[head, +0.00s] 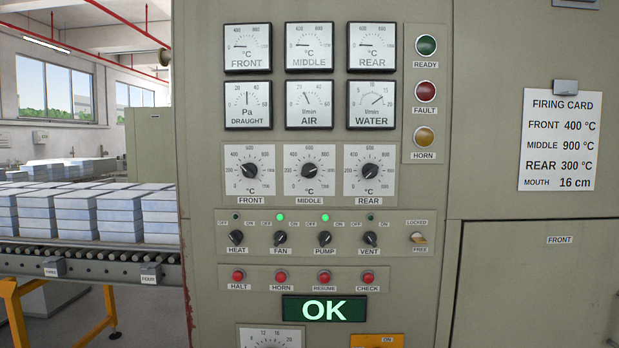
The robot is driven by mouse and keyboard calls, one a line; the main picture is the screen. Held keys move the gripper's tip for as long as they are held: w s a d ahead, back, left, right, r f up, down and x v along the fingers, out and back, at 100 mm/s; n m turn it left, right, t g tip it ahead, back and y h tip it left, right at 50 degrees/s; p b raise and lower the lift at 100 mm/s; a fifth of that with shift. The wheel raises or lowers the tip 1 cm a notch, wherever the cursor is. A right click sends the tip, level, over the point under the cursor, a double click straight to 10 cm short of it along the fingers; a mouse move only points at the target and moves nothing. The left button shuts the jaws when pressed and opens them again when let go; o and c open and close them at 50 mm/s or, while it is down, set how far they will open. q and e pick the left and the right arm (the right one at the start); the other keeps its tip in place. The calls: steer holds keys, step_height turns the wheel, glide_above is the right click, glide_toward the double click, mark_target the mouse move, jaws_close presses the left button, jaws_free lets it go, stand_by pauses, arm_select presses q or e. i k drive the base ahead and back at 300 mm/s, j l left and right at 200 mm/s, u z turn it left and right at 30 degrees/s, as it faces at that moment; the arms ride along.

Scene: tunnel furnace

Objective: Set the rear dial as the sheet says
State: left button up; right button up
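The rear dial (369,171) is a black knob on a white square scale, labelled REAR, at the right of a row of three temperature dials on the grey panel. Its pointer is too small to read surely. The sheet is a white firing card (559,141) on the right wall under a dark clip. It reads front 400 °C, middle 900 °C, rear 300 °C, mouth 16 cm. The rear gauge (371,47) above has its needle at the low left end. Neither of my grippers is in view.
The front dial (249,171) and middle dial (308,171) stand left of the rear dial. Below are small switches, with green lamps lit over fan and pump, red buttons and a green OK display (324,309). A roller conveyor (90,258) with stacked blocks is at left.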

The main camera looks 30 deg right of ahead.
mark_target(369, 170)
steer(key=z, duration=1.3)
